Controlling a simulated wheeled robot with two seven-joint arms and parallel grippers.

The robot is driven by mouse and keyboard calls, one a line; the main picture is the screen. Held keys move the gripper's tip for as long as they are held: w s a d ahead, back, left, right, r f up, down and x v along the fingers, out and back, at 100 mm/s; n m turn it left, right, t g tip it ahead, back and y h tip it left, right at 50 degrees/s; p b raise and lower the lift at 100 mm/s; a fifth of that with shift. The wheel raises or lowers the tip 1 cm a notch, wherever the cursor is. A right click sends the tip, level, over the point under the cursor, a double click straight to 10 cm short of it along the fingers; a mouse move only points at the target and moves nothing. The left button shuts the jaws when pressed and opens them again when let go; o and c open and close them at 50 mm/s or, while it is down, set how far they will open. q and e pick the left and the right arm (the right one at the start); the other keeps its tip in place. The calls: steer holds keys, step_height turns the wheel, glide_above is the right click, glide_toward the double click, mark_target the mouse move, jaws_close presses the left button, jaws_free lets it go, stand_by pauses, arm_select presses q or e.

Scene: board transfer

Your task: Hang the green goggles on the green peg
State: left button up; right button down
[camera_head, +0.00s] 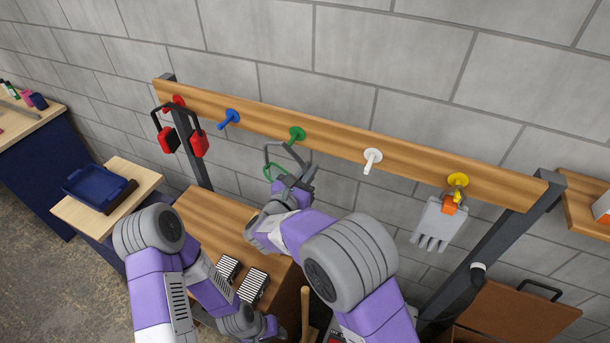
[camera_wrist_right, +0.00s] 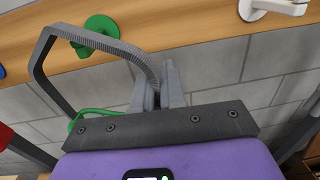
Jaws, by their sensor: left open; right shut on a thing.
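The green peg (camera_head: 297,133) sits mid-rail and also shows in the right wrist view (camera_wrist_right: 103,26). My right gripper (camera_head: 302,178) is just below it, shut on the grey strap (camera_wrist_right: 42,62) of the green goggles (camera_head: 270,173). The gripper's fingers also show in the right wrist view (camera_wrist_right: 160,88). The goggles' green frame (camera_wrist_right: 92,114) hangs low beside the fingers, partly hidden by the gripper. In the wrist view the strap loop crosses the peg; I cannot tell whether it rests on it. My left gripper (camera_head: 278,330) is low over the bench, open and partly hidden.
Red ear defenders (camera_head: 199,143) hang at the red peg. The blue peg (camera_head: 229,119) and white peg (camera_head: 372,160) are bare. A grey glove (camera_head: 438,222) hangs at the yellow peg. A blue tray (camera_head: 95,190) stands at left; striped blocks (camera_head: 252,286) are on the bench.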

steer(key=shift+w+d+f+b, duration=0.2)
steer(key=shift+w+d+f, duration=0.1)
steer(key=shift+w, duration=0.4)
steer(key=shift+w+d+f+b, duration=0.2)
steer(key=shift+w+d, duration=0.1)
steer(key=shift+w, duration=0.4)
steer(key=shift+w+d+f+b, duration=0.2)
steer(key=shift+w+d, duration=0.1)
steer(key=shift+w, duration=0.4)
steer(key=c, duration=1.1)
jaws_free()
